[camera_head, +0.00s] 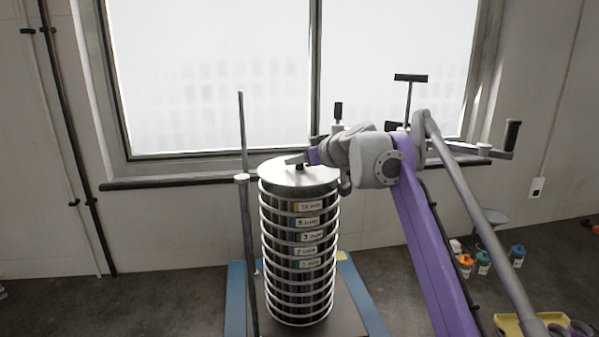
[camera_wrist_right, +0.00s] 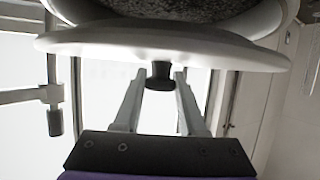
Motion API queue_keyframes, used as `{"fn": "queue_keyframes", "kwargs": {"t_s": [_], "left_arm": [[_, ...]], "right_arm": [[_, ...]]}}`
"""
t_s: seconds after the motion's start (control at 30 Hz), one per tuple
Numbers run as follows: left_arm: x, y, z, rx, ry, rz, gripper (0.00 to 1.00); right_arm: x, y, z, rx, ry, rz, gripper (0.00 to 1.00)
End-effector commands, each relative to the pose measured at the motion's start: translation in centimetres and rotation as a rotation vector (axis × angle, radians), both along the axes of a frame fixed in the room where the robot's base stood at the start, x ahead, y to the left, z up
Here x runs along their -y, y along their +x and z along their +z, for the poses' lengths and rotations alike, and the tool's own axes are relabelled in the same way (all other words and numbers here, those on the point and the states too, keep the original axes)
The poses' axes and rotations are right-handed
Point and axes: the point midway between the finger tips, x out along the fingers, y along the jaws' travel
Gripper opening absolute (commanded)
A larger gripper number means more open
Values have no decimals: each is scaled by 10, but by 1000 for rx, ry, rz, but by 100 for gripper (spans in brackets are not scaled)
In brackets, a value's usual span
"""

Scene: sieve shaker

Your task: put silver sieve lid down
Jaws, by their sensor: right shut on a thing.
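The silver sieve lid (camera_head: 318,174) is a round, light disc with a dark knob (camera_head: 299,166). In the head view it sits level over the top of the sieve stack (camera_head: 300,250). In the right wrist view the lid (camera_wrist_right: 90,40) shows edge-on, with its knob (camera_wrist_right: 159,76) between the two fingers. My right gripper (camera_head: 297,160) is shut on that knob; it also shows in the wrist view (camera_wrist_right: 160,78). Dark grains show past the lid's edge there, so a gap is visible; I cannot tell whether the lid touches the top sieve. My left gripper is not in view.
A thin upright rod (camera_head: 243,130) stands left of the stack. A black T-shaped handle (camera_head: 410,79) rises behind my right arm. The stack stands on a dark plate with a blue frame (camera_head: 237,300). Several small bottles (camera_head: 482,262) and a yellow tray (camera_head: 508,326) are at the right.

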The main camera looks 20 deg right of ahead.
Motion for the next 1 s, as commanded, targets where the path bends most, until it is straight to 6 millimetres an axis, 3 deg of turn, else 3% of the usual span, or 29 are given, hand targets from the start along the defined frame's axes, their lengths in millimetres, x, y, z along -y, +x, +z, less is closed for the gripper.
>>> {"fn": "queue_keyframes", "kwargs": {"t_s": [0.03,0.13,0.47,0.5,0.67,1.0], "left_arm": [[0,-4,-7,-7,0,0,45],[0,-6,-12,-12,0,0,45],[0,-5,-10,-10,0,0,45],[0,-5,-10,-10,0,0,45],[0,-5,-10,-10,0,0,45],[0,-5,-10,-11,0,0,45]], "right_arm": [[0,0,-13,-3,0,1,0],[0,0,-25,-2,1,1,0],[0,0,-25,0,1,0,0],[0,0,-26,0,0,0,42],[0,0,-26,0,0,0,70],[0,0,-24,0,1,0,70]]}}
